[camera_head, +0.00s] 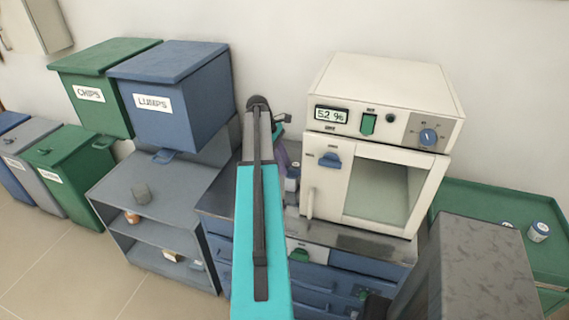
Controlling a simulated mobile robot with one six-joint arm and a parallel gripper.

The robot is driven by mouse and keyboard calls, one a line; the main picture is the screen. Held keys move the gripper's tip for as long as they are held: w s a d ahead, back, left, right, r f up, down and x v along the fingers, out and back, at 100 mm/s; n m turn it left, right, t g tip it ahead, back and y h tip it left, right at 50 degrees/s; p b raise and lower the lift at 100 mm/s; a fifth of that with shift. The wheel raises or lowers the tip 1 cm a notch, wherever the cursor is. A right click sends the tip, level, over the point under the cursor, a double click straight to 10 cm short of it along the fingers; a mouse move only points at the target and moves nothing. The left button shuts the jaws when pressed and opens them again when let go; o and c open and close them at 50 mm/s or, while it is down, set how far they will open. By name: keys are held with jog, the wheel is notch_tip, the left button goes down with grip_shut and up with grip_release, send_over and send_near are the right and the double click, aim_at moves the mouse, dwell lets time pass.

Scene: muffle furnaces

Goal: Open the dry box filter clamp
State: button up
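The dry box (385,120) is a white cabinet on the blue bench. Its display (331,114) reads 5.2 %. A green switch (368,124) and a blue dial (428,136) are on its upper panel. A blue latch-like part (330,160) is at the upper left of its windowed door (385,193). I cannot tell which part is the filter clamp. My cyan arm reaches up the middle, left of the dry box. My gripper (281,122) is near the arm's far end, small and partly hidden, apart from the door; its fingers are not clear.
Green (100,118) and blue (195,110) bins labelled CHIPS and LUMPS stand above a grey shelf unit (170,185). A small jar (292,183) is behind my arm on the bench (350,240). A green tray table (480,200) with small containers is at right. Floor is clear at lower left.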

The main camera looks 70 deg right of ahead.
jog(key=b+v, duration=0.3)
jog(key=v, duration=1)
jog(key=shift+w+r, duration=0.2)
jog(key=shift+r, duration=0.1)
jog(key=shift+a, duration=0.1)
dwell(0.6)
